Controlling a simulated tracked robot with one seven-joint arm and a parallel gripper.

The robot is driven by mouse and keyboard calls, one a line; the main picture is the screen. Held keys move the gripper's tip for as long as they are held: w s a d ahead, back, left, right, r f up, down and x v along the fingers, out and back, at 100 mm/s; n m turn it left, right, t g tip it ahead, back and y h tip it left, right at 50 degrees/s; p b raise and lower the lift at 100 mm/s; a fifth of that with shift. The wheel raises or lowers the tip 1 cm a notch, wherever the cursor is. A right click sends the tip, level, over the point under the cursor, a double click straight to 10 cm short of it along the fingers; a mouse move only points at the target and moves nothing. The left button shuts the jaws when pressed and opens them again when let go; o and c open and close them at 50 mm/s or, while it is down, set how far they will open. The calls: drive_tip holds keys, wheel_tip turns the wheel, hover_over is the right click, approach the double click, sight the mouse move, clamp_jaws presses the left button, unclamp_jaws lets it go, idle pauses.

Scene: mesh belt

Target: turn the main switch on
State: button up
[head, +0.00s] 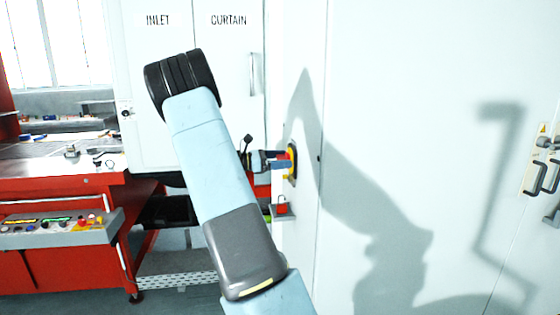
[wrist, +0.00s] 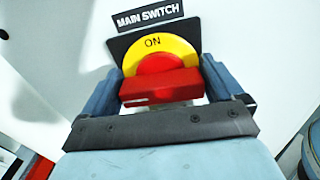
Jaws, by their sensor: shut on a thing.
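The main switch is a yellow disc (wrist: 188,50) on a dark plate, under a "MAIN SWITCH" label (wrist: 150,22). The word "ON" is at the top of the disc in the wrist view. Its red handle (wrist: 160,84) lies roughly crosswise below that word. My gripper (wrist: 161,78) has one finger on each side of the handle and is shut on it. In the head view the switch (head: 293,162) is seen edge-on on the white cabinet side, with my gripper (head: 274,161) at it.
White cabinet doors marked "INLET" (head: 158,60) and "CURTAIN" (head: 229,60) stand behind my arm. A red machine with a button panel (head: 60,230) is at left. A large white cabinet wall (head: 420,100) fills the right, with dark handles (head: 541,178) at its far edge.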

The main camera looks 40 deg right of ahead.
drive_tip(key=m, duration=0.4)
drive_tip(key=shift+a+m, duration=0.1)
drive_tip(key=shift+m, duration=0.2)
drive_tip(key=m, duration=0.4)
drive_tip(key=shift+s+f, duration=0.1)
drive_tip(key=m, duration=0.5)
drive_tip(key=shift+s+a+f, duration=0.1)
drive_tip(key=shift+f, duration=0.1)
drive_tip(key=shift+f+m, duration=0.2)
drive_tip(key=shift+m, duration=1.6)
drive_tip(key=shift+s, duration=0.1)
drive_tip(key=o, duration=0.7)
drive_tip(key=shift+f, duration=0.1)
drive_tip(key=shift+a, duration=0.1)
